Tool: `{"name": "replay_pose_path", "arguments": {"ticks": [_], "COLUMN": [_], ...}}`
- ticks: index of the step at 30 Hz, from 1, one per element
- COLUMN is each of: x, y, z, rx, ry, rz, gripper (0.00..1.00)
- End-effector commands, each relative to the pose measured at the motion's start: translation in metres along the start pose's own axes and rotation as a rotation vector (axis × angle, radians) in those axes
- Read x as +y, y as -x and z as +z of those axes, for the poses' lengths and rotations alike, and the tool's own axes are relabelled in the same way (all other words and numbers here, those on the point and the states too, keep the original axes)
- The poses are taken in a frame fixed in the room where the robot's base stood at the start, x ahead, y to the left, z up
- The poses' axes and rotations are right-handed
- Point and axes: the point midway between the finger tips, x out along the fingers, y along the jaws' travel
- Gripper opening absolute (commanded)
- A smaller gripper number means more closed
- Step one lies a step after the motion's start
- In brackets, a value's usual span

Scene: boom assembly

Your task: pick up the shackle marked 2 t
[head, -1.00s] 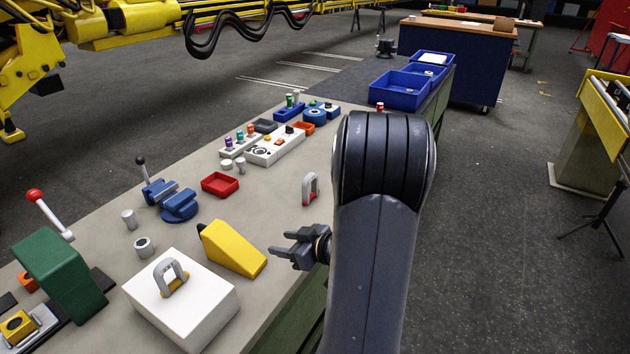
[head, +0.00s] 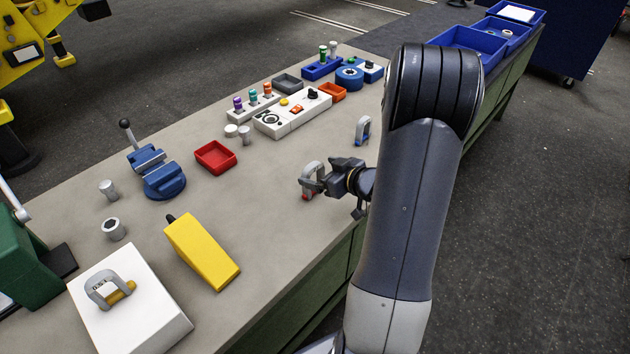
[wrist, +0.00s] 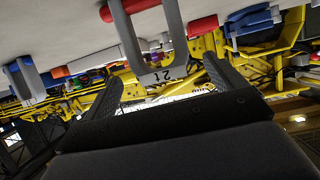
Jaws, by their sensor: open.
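The shackle marked 2 t (wrist: 155,45) is a grey bow with a red pin, seen in the wrist view with its mark legible on the bow. In the head view the same shackle (head: 311,176) stands on the bench near its right edge. My gripper (head: 333,178) is open right beside it. In the wrist view the fingers of my gripper (wrist: 165,72) lie on either side of the bow, with gaps visible. The fingers partly hide the shackle in the head view.
A shackle with a blue pin (head: 363,130) stands farther along the bench. Another shackle (head: 106,288) sits on a white block (head: 140,325). A yellow wedge (head: 203,252), red tray (head: 215,157) and blue vise (head: 160,178) stand left. The bench between is clear.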

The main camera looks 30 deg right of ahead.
Motion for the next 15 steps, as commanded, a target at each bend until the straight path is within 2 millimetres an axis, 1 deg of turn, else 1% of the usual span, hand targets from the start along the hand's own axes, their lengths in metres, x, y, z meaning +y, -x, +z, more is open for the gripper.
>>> {"name": "replay_pose_path", "arguments": {"ticks": [3, 7, 10, 15], "x": [-0.002, -0.002, -0.002, -0.002], "y": [-0.019, -0.038, -0.045, -0.047], "z": [-0.001, -0.001, 0.000, -0.001], "rx": [-0.001, 0.000, 0.000, 0.000], "ry": [0.000, 0.000, -0.001, -0.001], "rz": [-0.005, -0.003, -0.001, 0.000], "gripper": [0.91, 0.91, 0.91, 0.91]}}
